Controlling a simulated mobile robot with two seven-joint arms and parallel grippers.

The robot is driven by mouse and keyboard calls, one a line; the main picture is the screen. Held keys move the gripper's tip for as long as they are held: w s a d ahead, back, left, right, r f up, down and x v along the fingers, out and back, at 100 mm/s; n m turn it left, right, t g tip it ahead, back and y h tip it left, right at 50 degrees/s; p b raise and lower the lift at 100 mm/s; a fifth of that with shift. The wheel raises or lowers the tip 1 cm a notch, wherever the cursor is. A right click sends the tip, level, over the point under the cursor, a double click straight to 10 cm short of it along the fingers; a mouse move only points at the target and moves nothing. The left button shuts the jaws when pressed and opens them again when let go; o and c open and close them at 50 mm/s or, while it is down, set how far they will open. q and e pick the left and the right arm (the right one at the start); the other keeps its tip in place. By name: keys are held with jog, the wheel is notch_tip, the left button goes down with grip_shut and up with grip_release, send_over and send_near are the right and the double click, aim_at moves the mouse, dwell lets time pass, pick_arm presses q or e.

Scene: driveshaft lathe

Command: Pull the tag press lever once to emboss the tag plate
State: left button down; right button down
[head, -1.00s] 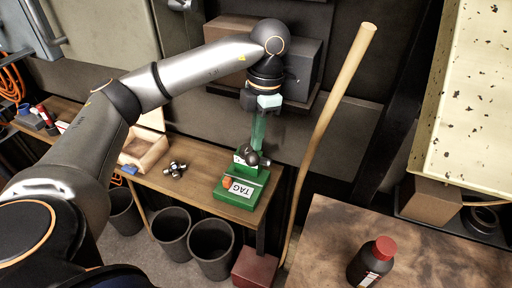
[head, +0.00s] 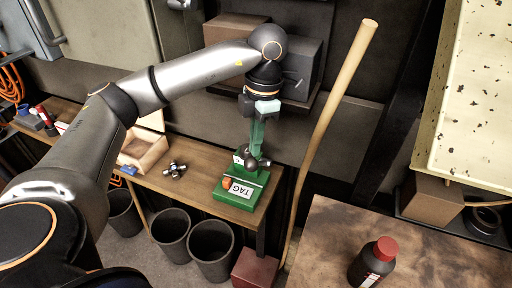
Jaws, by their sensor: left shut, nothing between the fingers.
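A dark round knob (head: 251,163), which looks like the end of the lever, sits low at the front of the press. My left gripper (head: 261,108) points down at the top of the press column, with its pale fingertips shut and nothing held. I cannot tell whether it touches the press. It is above the knob and apart from it. The tag plate cannot be made out. My right gripper is out of view.
A metal knob-like part (head: 175,170) and an open wooden box (head: 145,150) are on the bench left of the press. A long wooden pole (head: 325,125) leans just right of it. Dark bins (head: 211,245) stand below. A red-capped bottle (head: 372,263) is on the near table.

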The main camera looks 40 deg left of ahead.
aim_at(250, 159)
pick_arm(q)
jog(key=shift+s+d+f+b, duration=0.25)
jog(key=shift+s+f+b, duration=0.4)
jog(key=shift+s+f, duration=0.25)
jog(key=shift+s+d+f+b, duration=0.2)
jog(key=shift+s+f+b, duration=0.45)
jog(key=shift+s, duration=0.3)
dwell(2.3)
jog(key=shift+r, duration=0.1)
dwell(0.4)
jog(key=shift+w+a+r+p, duration=0.15)
jog(key=shift+w+r+p, duration=0.25)
jog(key=shift+w+r, duration=0.15)
jog(key=w+a+r+p, duration=0.1)
jog(key=w+r+p, duration=0.2)
jog(key=w+r, duration=0.1)
jog(key=shift+w, duration=0.6)
jog(key=shift+a, duration=0.1)
jog(key=shift+w+a+r+p, duration=0.25)
jog(key=shift+w+r+p, duration=0.3)
jog(key=shift+w+r, duration=0.3)
jog(key=shift+w+a+r+p, duration=0.2)
jog(key=shift+w+r+p, duration=0.4)
jog(key=shift+w, duration=0.45)
